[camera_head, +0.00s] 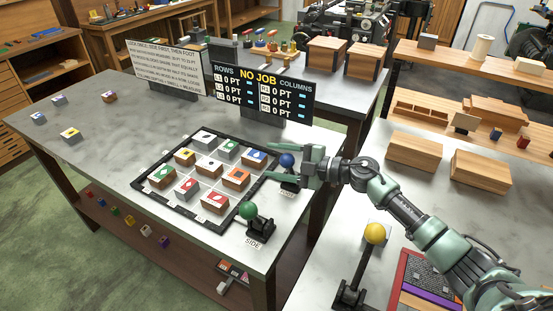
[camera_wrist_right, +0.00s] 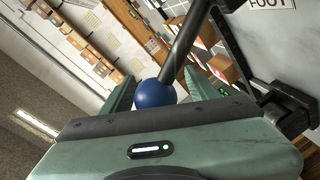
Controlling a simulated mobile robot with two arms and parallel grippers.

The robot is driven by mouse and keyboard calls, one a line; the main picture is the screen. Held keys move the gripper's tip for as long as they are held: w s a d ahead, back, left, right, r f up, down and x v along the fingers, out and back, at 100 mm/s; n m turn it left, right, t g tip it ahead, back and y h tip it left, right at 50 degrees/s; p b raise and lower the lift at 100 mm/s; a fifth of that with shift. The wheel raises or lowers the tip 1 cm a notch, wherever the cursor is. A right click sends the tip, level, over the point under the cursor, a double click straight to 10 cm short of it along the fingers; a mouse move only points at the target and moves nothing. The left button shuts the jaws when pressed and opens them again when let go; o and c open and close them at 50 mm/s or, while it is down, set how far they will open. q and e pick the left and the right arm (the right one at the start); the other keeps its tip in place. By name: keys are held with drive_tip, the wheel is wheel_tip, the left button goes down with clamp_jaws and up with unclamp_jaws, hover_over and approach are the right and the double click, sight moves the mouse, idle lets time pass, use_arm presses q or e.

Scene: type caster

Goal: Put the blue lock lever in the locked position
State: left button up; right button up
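The blue lock lever has a blue ball knob (camera_head: 287,160) on a dark rod, at the right side of the black frame on the grey table, by a FOOT label. My right gripper (camera_head: 267,162) reaches in from the right, its two green fingers spread apart on either side of the knob. In the right wrist view the blue knob (camera_wrist_right: 155,94) sits between the fingers, close to the palm, with gaps to both fingers. The dark rod (camera_wrist_right: 188,45) runs up and right from it. The lever's base is partly hidden by the gripper in the head view. My left gripper is not in view.
A green-knobbed lever (camera_head: 249,211) stands by the SIDE label at the frame's near corner. The black frame (camera_head: 165,212) holds several coloured type blocks. A NO JOB display (camera_head: 262,92) stands behind. A yellow-knobbed lever (camera_head: 375,234) stands on the right table.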

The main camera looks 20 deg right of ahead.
drive_tip(key=shift+d+r, duration=0.1)
drive_tip(key=b+v, duration=0.2)
drive_tip(key=v, duration=0.5)
drive_tip(key=shift+s+d, duration=0.2)
drive_tip(key=shift+s, duration=0.1)
